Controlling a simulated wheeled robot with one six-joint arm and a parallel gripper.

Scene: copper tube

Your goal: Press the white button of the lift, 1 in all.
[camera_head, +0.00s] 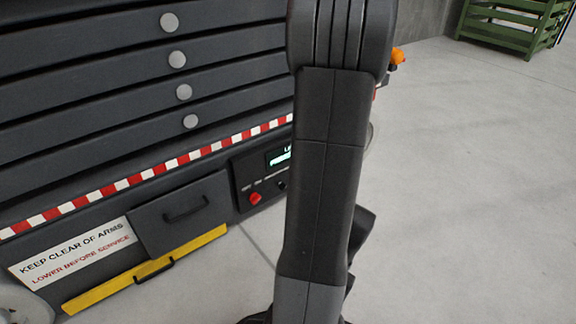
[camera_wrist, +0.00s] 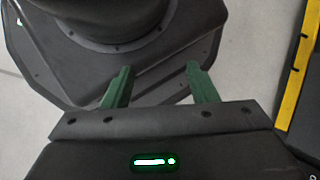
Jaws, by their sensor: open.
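The lift (camera_head: 90,70) is a dark body with stacked horizontal slats and a red-and-white stripe along its lower edge. Its control panel (camera_head: 247,178) shows left of my arm in the head view, with a red button (camera_head: 255,198) and a lit display (camera_head: 277,157). No white button shows; my arm covers the panel's right part. My gripper (camera_wrist: 160,66) shows in the wrist view with two green fingers apart and nothing between them. It is above a dark base part of mine, and the panel is not in that view. The fingers cannot be made out in the head view.
A warning sign (camera_head: 75,254), a dark drawer-like cover (camera_head: 185,213) with a handle and a yellow bar (camera_head: 195,248) are low on the lift. An orange lamp-like part (camera_head: 398,56) is behind my arm. A green crate (camera_head: 510,25) stands far back. The right floor is clear.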

